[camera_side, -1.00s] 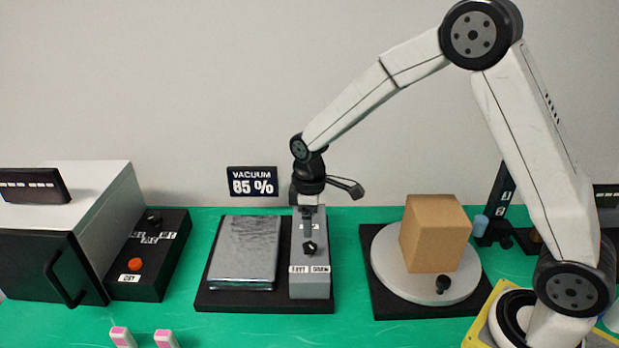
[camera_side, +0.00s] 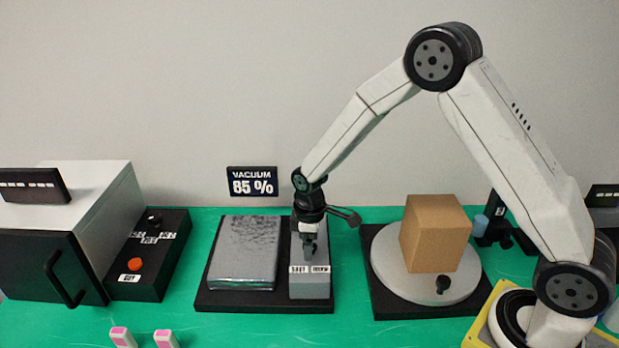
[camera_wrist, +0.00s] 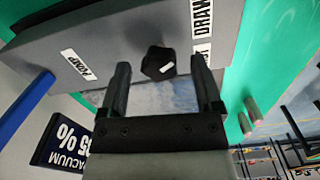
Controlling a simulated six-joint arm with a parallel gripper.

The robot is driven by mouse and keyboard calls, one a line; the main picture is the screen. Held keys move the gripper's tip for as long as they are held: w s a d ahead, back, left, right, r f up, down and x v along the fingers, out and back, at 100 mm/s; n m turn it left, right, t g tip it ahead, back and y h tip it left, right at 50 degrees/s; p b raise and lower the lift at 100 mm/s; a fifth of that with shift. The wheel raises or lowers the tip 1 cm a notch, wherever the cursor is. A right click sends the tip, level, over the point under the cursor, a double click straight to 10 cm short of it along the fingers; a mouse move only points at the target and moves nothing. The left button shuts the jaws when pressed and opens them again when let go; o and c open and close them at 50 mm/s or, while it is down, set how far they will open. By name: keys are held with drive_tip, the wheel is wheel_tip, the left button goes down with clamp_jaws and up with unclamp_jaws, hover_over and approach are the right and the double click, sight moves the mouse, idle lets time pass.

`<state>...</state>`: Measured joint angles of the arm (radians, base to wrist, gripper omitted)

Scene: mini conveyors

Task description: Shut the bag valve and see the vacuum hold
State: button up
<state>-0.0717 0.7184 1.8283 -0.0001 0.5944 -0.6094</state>
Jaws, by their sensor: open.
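The silver bag (camera_side: 245,255) lies flat on a black base (camera_side: 222,302) beside a grey valve block (camera_side: 310,286). Labels on the block's front edge seem to read SHUT and DRAW. In the wrist view the black valve knob (camera_wrist: 158,61), with a white mark, shows between my fingertips; its setting is unclear. My gripper (camera_side: 310,254) is open just above the block, one finger to each side of the knob in the wrist view. Contact cannot be told; the gripper hides the knob in the side view. The vacuum display (camera_side: 252,181) reads 85 %.
A cardboard box (camera_side: 435,235) stands on a round turntable (camera_side: 386,268) to the right. At left are a dark-fronted machine (camera_side: 50,265) and a black control box with an orange button (camera_side: 134,264). Two pink-tipped pegs (camera_side: 120,334) stand in front.

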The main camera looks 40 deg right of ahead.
clamp_jaws()
drive_tip(key=shift+m, duration=0.5)
drive_tip(key=m, duration=0.5)
drive_tip(key=shift+r, duration=0.1)
drive_tip(key=m, duration=0.6)
idle(0.3)
drive_tip(key=shift+w, duration=0.1)
unclamp_jaws()
